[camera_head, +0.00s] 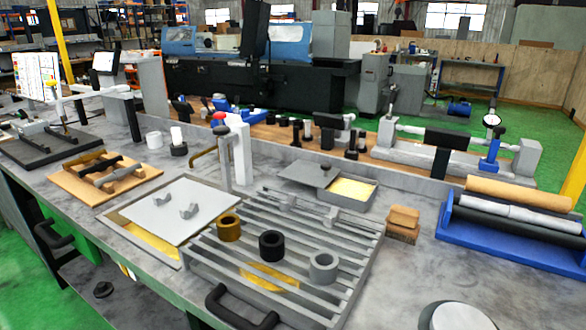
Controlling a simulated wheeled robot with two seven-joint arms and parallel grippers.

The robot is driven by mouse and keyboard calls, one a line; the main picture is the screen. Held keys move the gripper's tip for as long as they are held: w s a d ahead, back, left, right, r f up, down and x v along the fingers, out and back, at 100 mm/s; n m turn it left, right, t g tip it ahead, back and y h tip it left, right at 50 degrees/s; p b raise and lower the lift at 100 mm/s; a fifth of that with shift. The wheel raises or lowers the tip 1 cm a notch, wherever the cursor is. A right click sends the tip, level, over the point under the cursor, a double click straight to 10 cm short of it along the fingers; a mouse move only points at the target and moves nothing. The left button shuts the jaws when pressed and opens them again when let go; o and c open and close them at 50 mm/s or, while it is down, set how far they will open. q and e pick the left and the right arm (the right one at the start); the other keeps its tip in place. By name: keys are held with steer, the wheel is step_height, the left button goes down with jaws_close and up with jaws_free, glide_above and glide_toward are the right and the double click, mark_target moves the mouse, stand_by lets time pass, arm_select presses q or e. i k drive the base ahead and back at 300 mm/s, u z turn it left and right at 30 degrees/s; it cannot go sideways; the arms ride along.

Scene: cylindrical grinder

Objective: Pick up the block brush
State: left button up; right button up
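The block brush appears to be the small brown block (403,221) on the grey bench top, just right of the slatted grey tray. It has a tan upper part and a darker brown lower part, and lies flat and unheld. I cannot make out bristles at this size. Neither of my grippers shows in the head view.
The slatted tray (340,297) holds a brass ring (229,229), a black ring (272,246) and a grey ring (323,268). A blue rack (470,232) with rolls stands to the right. An open box (352,191) lies behind. Bare bench (410,277) lies in front.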

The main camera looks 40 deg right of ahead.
mark_target(402, 225)
steer(key=z, duration=1.75)
